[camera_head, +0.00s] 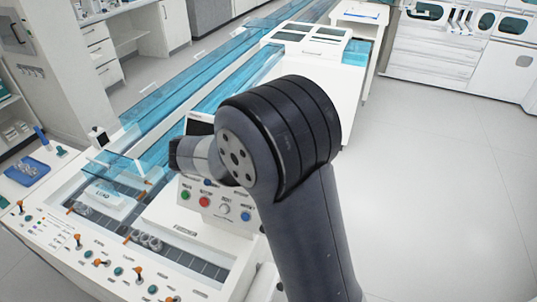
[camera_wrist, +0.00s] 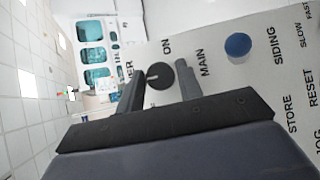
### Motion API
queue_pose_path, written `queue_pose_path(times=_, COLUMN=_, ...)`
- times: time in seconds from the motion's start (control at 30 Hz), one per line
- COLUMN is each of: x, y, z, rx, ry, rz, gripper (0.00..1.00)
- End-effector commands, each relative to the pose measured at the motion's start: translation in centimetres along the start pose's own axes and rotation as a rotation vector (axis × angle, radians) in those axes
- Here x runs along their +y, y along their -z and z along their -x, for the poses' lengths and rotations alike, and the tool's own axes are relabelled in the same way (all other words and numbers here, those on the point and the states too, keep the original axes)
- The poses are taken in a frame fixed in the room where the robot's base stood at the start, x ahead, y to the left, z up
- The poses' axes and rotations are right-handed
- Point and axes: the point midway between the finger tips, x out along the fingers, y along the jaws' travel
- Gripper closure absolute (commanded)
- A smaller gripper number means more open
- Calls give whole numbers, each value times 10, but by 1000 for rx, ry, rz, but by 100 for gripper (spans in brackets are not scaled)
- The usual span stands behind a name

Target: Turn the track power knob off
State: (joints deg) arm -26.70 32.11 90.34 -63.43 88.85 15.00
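In the wrist view a round black knob (camera_wrist: 161,77) with a short pale mark on its left part sits on the pale panel (camera_wrist: 215,75). "ON" is printed above it, and a word ending in "ER" to its left is partly covered. My gripper (camera_wrist: 159,67) is open, one finger on each side of the knob. I cannot tell whether either finger touches it. Any label below the knob is hidden by the gripper. In the head view my arm hides the knob and the fingers.
A blue button (camera_wrist: 238,44) lies right of the knob near "MAIN" and "SIDING". In the head view, the control box has a green button (camera_head: 186,195) and a red button (camera_head: 204,202). A blue-covered track (camera_head: 185,77) runs behind; open floor (camera_head: 430,180) lies to the right.

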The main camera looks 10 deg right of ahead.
Motion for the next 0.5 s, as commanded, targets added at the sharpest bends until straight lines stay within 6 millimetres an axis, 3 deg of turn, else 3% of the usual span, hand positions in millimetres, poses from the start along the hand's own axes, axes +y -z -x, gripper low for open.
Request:
queue_pose_path(times=0.17, x=0, y=0, z=0, rx=0, ry=0, rz=-1, gripper=50)
queue_pose_path(times=0.5, x=-1, y=1, z=6, rx=3, ry=0, rz=-2, gripper=50)
